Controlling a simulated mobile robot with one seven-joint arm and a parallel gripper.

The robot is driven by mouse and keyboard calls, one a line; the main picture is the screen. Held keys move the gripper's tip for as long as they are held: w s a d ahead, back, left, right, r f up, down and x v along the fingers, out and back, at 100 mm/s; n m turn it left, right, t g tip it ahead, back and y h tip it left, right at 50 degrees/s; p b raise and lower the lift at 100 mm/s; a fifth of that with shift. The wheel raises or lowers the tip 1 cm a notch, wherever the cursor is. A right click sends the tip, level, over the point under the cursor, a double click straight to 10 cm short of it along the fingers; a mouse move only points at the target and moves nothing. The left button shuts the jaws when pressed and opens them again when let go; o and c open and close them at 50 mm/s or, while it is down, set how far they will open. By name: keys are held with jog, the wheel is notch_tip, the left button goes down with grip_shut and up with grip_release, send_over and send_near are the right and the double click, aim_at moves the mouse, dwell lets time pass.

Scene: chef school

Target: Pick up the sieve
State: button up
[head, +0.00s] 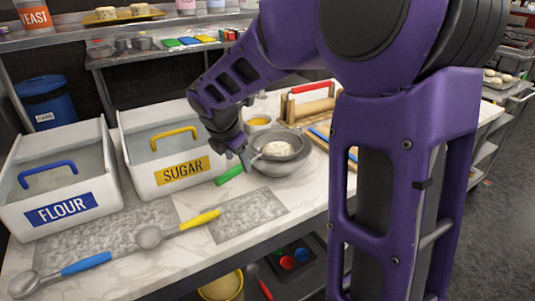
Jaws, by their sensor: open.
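The sieve (279,137) appears to be the grey round piece resting in or on a metal bowl (282,168), with something white in it. A green handle (229,175) points out to the left of the bowl; I cannot tell whether it belongs to the sieve. My gripper (243,157) points down at the left rim of the bowl, close to the green handle. It is open, and I see nothing between its fingers. The gripper's body and the arm hide part of the area behind; contact with the rim cannot be told.
White bins marked FLOUR (60,209) and SUGAR (182,169) stand left. A blue-handled scoop (60,274) and a yellow-handled scoop (178,229) lie in front. A rolling pin (311,109) and small orange bowl (257,122) sit behind. A shelf (140,55) runs above.

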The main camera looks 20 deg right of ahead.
aim_at(240, 165)
jog(key=b+x, duration=0.1)
jog(key=x, duration=0.3)
jog(key=shift+s+d+f, duration=0.1)
jog(key=shift+f, duration=0.15)
grip_shut()
